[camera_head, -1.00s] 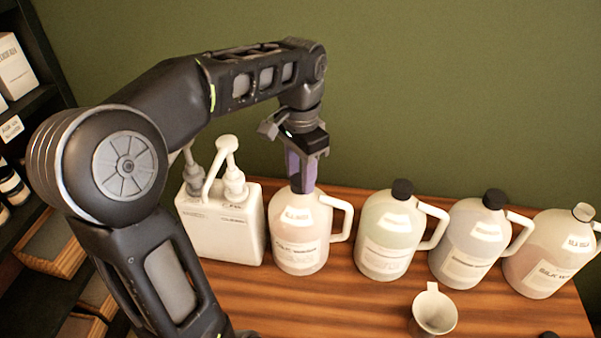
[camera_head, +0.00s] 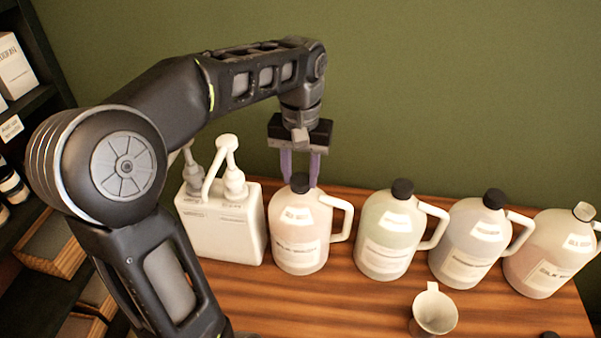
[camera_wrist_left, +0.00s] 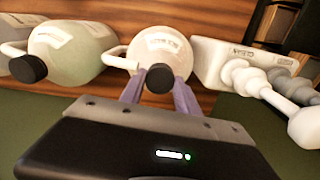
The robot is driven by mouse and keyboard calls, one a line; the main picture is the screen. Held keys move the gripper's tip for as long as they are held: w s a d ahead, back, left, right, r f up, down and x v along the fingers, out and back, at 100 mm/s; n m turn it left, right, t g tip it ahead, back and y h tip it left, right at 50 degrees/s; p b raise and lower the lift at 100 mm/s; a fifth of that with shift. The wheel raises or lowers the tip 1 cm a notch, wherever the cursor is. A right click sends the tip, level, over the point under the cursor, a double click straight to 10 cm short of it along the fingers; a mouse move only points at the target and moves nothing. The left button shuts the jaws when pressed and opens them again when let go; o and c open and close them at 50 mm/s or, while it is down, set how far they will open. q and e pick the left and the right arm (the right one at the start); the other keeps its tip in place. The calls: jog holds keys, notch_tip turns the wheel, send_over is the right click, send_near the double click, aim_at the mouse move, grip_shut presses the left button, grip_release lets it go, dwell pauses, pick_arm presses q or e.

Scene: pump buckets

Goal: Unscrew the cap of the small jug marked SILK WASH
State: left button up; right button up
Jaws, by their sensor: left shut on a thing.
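My left gripper (camera_head: 300,184) points down at a pale pink jug (camera_head: 297,250) with a side handle. Its two purple fingers are on either side of the jug's black cap (camera_head: 300,182), shut on it. The wrist view also shows the cap (camera_wrist_left: 159,78) between the fingers. The cap sits at the jug's neck, and the jug stands upright on the table. Its label is too blurred to read surely. The rightmost jug (camera_head: 545,255) has a label that seems to begin with SILK, and a pale top instead of a black cap. My right gripper is not in view.
A white pump bucket (camera_head: 222,225) stands close left of the gripped jug. A pale green jug (camera_head: 388,240) and a greyish jug (camera_head: 465,245), both black-capped, stand to its right.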

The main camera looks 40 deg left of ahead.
pick_arm(q)
jog(key=n, duration=0.6)
jog(key=shift+n, duration=0.3)
jog(key=o, duration=1.3)
jog(key=m, duration=0.3)
jog(key=shift+r+p, duration=0.1)
jog(key=shift+p, duration=0.25)
jog(key=m, duration=0.4)
jog(key=shift+p, duration=0.35)
jog(key=m+p, duration=0.1)
jog(key=m, duration=0.7)
jog(key=shift+c, duration=0.6)
